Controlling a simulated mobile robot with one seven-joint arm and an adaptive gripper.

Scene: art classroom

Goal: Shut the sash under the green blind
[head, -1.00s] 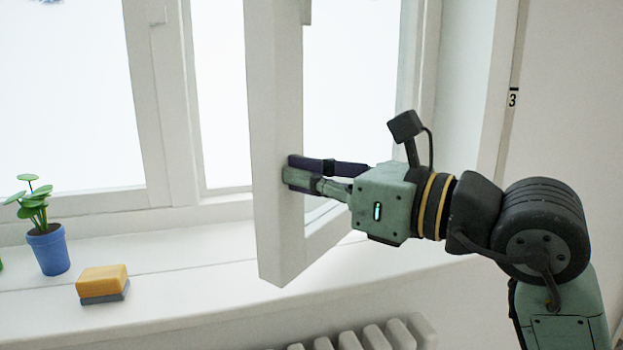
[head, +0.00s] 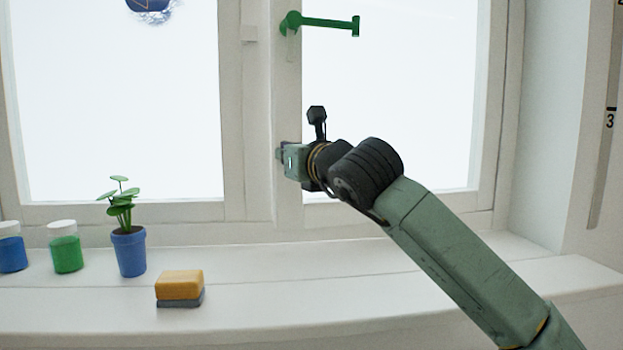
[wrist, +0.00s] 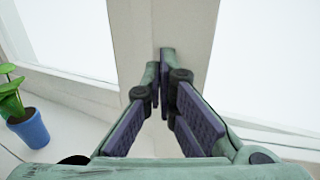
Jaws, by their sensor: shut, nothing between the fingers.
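The right window sash (head: 287,90) stands in its frame and looks flush or nearly flush with it. A green handle (head: 330,23) on its left stile points sideways to the right. My gripper (head: 281,153) is shut and empty, with its fingertips at the left stile, below the handle. In the wrist view the shut fingers (wrist: 160,60) point at the white stile (wrist: 162,25); I cannot tell whether they touch it. The green blind is not in view.
On the sill (head: 90,305) stand a plant in a blue pot (head: 129,252), a yellow and grey sponge (head: 180,287), a green paint jar (head: 65,252) and a blue paint jar (head: 11,252). The sill's right part is clear.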

